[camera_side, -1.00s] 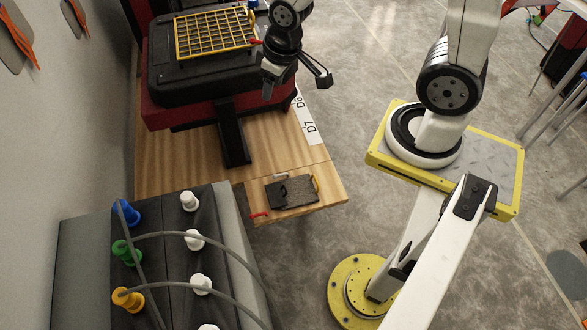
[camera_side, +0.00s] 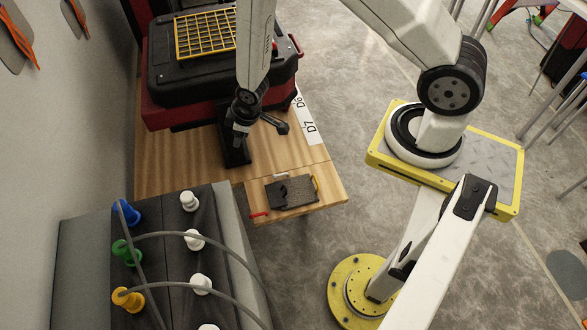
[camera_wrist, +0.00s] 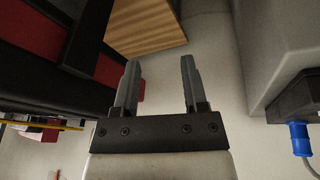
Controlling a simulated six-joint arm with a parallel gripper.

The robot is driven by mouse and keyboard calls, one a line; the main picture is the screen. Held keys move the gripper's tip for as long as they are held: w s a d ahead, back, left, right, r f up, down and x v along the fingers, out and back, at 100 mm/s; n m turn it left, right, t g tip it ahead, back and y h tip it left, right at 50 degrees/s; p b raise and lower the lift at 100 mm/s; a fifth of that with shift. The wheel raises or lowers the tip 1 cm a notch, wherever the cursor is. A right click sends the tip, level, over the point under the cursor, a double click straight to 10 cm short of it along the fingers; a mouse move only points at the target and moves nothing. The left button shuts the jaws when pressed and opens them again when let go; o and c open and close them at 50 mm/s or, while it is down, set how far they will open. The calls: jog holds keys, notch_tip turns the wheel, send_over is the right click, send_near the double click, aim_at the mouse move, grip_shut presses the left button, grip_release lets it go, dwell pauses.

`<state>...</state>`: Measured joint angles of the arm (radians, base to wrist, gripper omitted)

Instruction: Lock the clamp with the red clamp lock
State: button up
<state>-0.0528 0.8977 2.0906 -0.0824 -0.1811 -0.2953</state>
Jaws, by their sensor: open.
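My gripper (camera_side: 240,138) points down over the wooden bench, beside the black upright post (camera_side: 236,156) in the side view. In the wrist view my gripper (camera_wrist: 160,66) has its two fingers apart with nothing between them. A small red lever (camera_side: 259,214) sticks out at the bench's near edge, left of a dark plate (camera_side: 293,193) with a yellow handle. It looks like the clamp lock, but the clamp's parts are too small to tell apart. My gripper is above and left of it in the picture, not touching it. The lever is not recognisable in the wrist view.
A black and red case (camera_side: 172,85) with a yellow grid (camera_side: 207,36) stands at the back of the wooden bench (camera_side: 185,168). A dark grey panel (camera_side: 165,215) with coloured and white plugs and hanging cables lies at the lower left. The bench between post and plate is clear.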

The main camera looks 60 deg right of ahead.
notch_tip(320, 180, down, 13)
jog(key=s+a+n, duration=0.2)
jog(key=n+y, duration=0.1)
jog(key=n, duration=0.1)
send_near(259, 214)
jog(key=shift+s+f+t, duration=0.3)
jog(key=shift+f+t, duration=0.1)
jog(key=shift+f, duration=0.05)
jog(key=shift+f, duration=0.15)
jog(key=shift+x, duration=3.7)
jog(key=shift+w, duration=0.15)
grip_shut()
